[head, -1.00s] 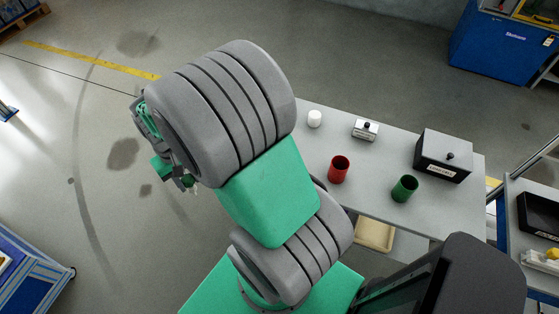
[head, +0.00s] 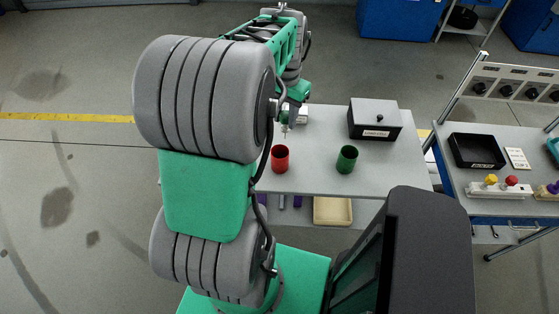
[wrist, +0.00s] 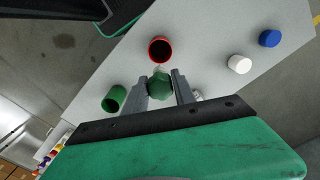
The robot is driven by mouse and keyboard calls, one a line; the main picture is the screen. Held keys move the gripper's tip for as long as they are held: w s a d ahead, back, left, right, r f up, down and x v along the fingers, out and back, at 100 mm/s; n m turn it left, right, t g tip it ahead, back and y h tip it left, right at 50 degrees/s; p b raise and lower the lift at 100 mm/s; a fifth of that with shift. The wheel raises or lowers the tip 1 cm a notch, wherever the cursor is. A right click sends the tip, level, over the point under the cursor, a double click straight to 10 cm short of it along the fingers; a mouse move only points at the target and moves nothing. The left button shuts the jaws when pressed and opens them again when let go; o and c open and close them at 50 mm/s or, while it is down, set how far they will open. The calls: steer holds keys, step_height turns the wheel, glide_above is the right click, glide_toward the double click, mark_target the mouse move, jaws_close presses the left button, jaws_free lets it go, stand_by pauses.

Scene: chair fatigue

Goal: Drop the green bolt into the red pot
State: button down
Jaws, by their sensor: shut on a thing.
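The green bolt (wrist: 159,88) is between the two fingers of my gripper (wrist: 161,76) in the wrist view, with its hexagonal head toward the camera. My gripper is shut on it. The red pot (head: 280,160) stands upright on the grey table, and its open dark mouth faces up. In the wrist view the red pot (wrist: 160,41) shows just beyond the bolt and fingertips. In the head view my gripper (head: 287,127) is over the table, behind the red pot, and the bolt is hard to make out there.
A green pot (head: 347,160) stands right of the red pot on the table (head: 315,180). A black-and-grey box (head: 374,120) is behind it. The wrist view shows a white cylinder (wrist: 238,64) and a blue cylinder (wrist: 269,38). A side bench (head: 500,150) stands right.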

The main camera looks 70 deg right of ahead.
mark_target(285, 131)
step_height(285, 131, down, 6)
steer(key=b, duration=0.4)
steer(key=c, duration=0.9)
jaws_free()
steer(key=shift+c, duration=0.2)
steer(key=shift+r, duration=0.1)
step_height(285, 131, up, 8)
steer(key=shift+f+b, duration=0.15)
steer(key=shift+b, duration=0.25)
